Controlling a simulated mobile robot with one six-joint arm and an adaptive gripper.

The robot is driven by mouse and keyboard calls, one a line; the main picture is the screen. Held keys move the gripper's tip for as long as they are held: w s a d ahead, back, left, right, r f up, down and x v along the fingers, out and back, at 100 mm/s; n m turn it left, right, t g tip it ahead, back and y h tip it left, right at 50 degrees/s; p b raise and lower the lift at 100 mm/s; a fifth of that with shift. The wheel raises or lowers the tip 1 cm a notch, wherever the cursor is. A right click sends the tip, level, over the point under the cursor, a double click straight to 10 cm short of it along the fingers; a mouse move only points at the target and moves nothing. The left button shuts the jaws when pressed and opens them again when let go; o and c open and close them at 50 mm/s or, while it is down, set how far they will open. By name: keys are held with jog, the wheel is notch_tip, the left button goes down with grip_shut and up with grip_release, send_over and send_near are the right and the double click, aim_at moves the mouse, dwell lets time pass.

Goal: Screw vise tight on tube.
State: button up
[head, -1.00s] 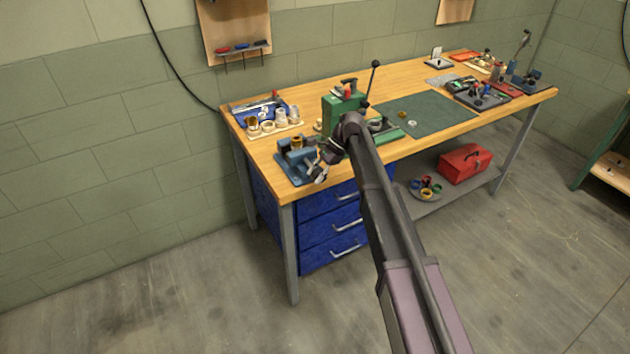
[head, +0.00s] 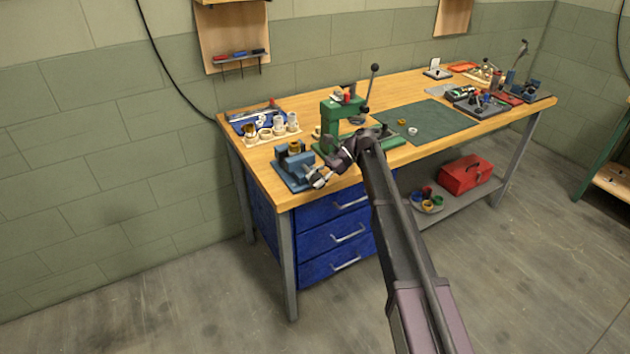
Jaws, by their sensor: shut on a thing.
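The blue vise (head: 293,172) stands at the near left corner of the wooden bench. A brass-coloured tube (head: 294,147) stands upright between its jaws; whether the jaws press on it is too small to tell. My gripper (head: 318,180) is at the front right end of the vise, at bench-edge height. It is shut on the vise's handle, which is mostly hidden by the fingers. My arm reaches in from the lower right.
A green press (head: 333,122) with a black-knobbed lever stands just behind my wrist. A pale tray of rings (head: 272,133) lies behind the vise. The green mat (head: 436,118) is mostly bare. Blue drawers (head: 335,236) are below the bench edge.

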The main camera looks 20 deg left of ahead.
jog(key=shift+s+d, duration=0.15)
jog(key=shift+d, duration=0.2)
jog(key=o, duration=0.7)
jog(key=shift+o, duration=1.4)
jog(key=shift+a+r, duration=0.1)
jog(key=shift+a, duration=0.05)
jog(key=shift+r+t+p, duration=0.1)
jog(key=shift+t+p, duration=0.2)
jog(key=shift+p, duration=0.45)
